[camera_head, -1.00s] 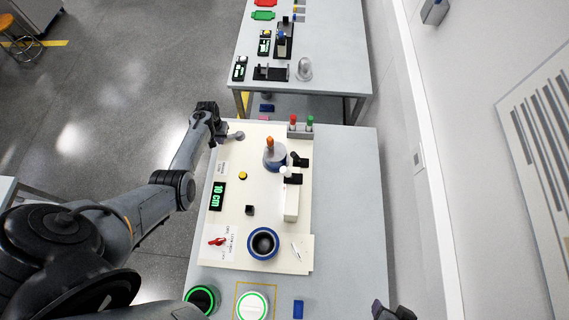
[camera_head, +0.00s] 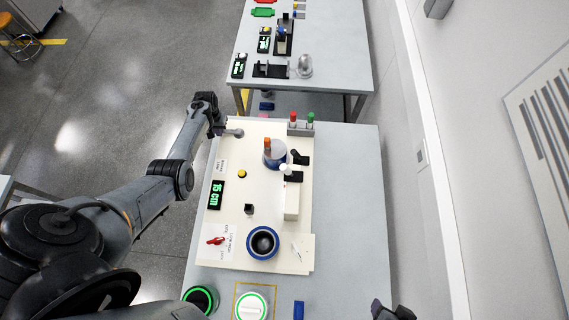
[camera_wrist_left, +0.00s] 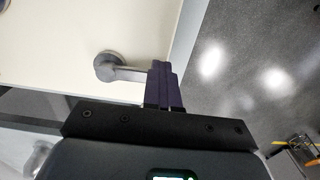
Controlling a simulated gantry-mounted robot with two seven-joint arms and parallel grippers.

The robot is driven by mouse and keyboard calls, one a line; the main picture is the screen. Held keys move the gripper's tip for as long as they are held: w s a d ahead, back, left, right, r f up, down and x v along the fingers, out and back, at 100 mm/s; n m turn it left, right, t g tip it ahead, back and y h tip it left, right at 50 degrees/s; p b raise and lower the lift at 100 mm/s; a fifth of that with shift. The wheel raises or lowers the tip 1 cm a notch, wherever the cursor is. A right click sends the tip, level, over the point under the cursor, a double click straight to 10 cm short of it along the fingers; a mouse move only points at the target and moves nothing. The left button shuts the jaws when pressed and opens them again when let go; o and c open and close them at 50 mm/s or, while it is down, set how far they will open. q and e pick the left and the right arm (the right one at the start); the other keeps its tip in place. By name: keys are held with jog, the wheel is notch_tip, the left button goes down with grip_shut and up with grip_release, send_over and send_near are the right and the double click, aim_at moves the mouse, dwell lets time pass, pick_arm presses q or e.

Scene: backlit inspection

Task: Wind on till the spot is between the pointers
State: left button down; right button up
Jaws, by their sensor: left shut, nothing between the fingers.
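My left gripper (camera_wrist_left: 163,86) is shut and empty, its dark fingers beside the outer end of a grey crank arm (camera_wrist_left: 128,73); I cannot tell whether they touch. The crank's round hub (camera_wrist_left: 107,66) sits near the panel edge, and the crank (camera_head: 236,133) shows in the head view. A blue and grey drum (camera_head: 276,156) with an orange peg (camera_head: 267,143) stands on the cream panel. Black brackets (camera_head: 299,158) lie to its right. A display (camera_head: 216,195) reads 15 cm. The spot and pointers are too small to tell. My right gripper (camera_head: 381,310) is partly in view at the bottom.
The cream panel (camera_head: 228,222) carries a yellow button (camera_head: 242,174), a red switch (camera_head: 216,241), a blue-rimmed bowl (camera_head: 263,243) and a white block (camera_head: 291,202). The table's right side (camera_head: 349,190) is clear.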

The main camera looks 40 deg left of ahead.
dwell(0.3)
pick_arm(q)
jog(key=shift+w+a+f+b, duration=0.15)
jog(key=shift+w+a+b, duration=0.1)
jog(key=shift+w+b, duration=0.25)
jog(key=shift+a, duration=0.1)
jog(key=shift+w, duration=0.1)
